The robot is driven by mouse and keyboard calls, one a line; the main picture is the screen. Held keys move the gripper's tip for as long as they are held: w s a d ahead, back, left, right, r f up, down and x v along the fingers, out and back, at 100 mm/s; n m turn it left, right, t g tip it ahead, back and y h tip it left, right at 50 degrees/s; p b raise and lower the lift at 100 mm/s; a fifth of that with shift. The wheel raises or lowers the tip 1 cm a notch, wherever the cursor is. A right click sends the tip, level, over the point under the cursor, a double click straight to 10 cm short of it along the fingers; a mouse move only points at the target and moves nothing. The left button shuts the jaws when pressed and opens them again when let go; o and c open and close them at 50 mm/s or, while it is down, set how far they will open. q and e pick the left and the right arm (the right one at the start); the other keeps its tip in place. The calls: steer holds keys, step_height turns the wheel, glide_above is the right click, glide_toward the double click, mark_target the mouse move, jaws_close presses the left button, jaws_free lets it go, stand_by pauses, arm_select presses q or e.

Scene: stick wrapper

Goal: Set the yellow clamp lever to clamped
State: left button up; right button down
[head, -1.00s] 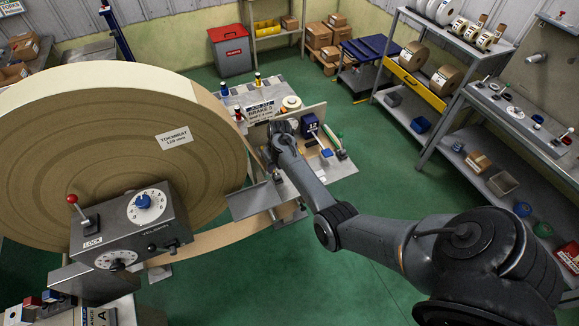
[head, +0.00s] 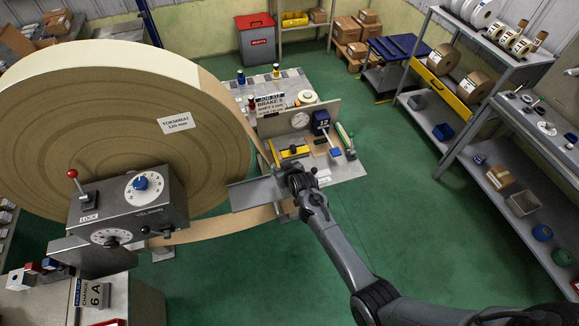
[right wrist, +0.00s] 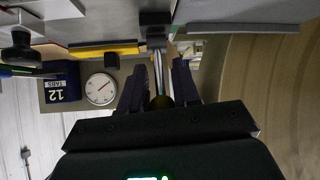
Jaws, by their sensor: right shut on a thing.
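The yellow clamp bar (head: 291,152) lies on the grey bench plate of the machine, just beyond my right gripper in the head view. It also shows in the right wrist view (right wrist: 88,50), upside down, with dark blocks by it. My right gripper (head: 286,170) is at the near edge of the plate. In the right wrist view, its two dark fingers (right wrist: 158,88) are on either side of a thin metal lever (right wrist: 158,72) with a dark yellowish knob (right wrist: 162,102), and are shut on it. The gripper hides much of the lever in the head view. My left gripper is not seen.
A large paper roll (head: 110,120) fills the left, with a control box (head: 130,205) in front. Green floor (head: 410,230) is free to the right.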

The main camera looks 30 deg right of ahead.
steer(key=shift+s+f+t+b, duration=0.25)
steer(key=shift+t+b, duration=0.15)
steer(key=shift+t, duration=0.2)
steer(key=shift+r, duration=0.1)
steer(key=c, duration=0.9)
jaws_free()
steer(key=shift+c, duration=0.2)
steer(key=shift+s+a, duration=0.1)
steer(key=v, duration=1)
steer(key=shift+s, duration=0.3)
steer(key=shift+a+r, duration=0.1)
